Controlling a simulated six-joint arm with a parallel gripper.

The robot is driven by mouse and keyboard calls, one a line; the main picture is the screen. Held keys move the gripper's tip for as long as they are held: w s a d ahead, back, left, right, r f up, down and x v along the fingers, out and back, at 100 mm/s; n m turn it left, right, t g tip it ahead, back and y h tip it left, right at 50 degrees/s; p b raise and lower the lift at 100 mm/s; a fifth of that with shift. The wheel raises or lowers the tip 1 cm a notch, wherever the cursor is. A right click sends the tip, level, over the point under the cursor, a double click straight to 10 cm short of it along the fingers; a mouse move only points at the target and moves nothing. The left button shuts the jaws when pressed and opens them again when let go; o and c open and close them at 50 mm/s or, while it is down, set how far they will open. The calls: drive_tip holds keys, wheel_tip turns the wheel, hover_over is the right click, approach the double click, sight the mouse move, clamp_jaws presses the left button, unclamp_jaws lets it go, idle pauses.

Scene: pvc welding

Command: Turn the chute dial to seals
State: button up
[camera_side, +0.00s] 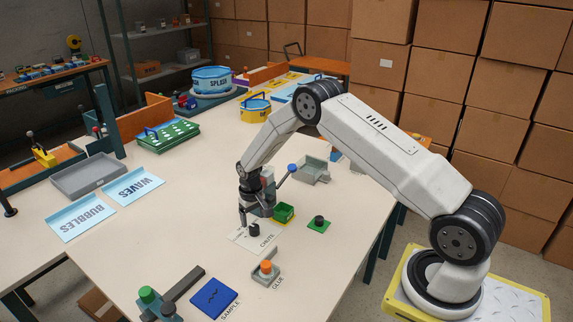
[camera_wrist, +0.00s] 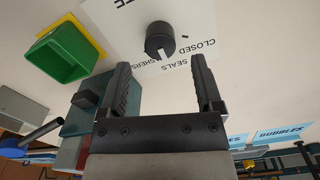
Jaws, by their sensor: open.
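The chute dial (camera_wrist: 160,40), a short black knob with a pale notch, stands on a white card (camera_wrist: 105,22) lettered CLOSED, SEALS and a partly hidden word ending in SHERS. The notch faces my gripper's side; I cannot tell exactly which word it marks. My gripper (camera_wrist: 160,68) is open and empty, its fingertips spread on either side of the dial's line but short of it. In the side view the dial (camera_side: 254,231) sits on the CHUTE card (camera_side: 268,238), just below my gripper (camera_side: 248,213).
A green bin (camera_wrist: 66,52) stands close beside the card. A grey-green block with a blue-knobbed lever (camera_side: 291,170) is just behind my gripper. A green pad with a black knob (camera_side: 319,223) and the GLUE station (camera_side: 266,271) are nearby.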

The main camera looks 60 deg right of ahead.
sight(254, 228)
drive_tip(key=shift+r, duration=1.65)
drive_tip(key=shift+r, duration=0.1)
drive_tip(key=shift+s+a+r, duration=0.15)
drive_tip(key=shift+a+r, duration=0.05)
drive_tip(key=s+a+r+n+t, duration=0.1)
drive_tip(key=s+a+r+n, duration=0.1)
drive_tip(key=s+a+r, duration=0.75)
drive_tip(key=s+r, duration=0.2)
drive_tip(key=s, duration=0.4)
drive_tip(key=s+a+r+n+t, duration=0.1)
drive_tip(key=s+r, duration=0.3)
drive_tip(key=s, duration=0.4)
drive_tip(key=shift+a+t, duration=0.3)
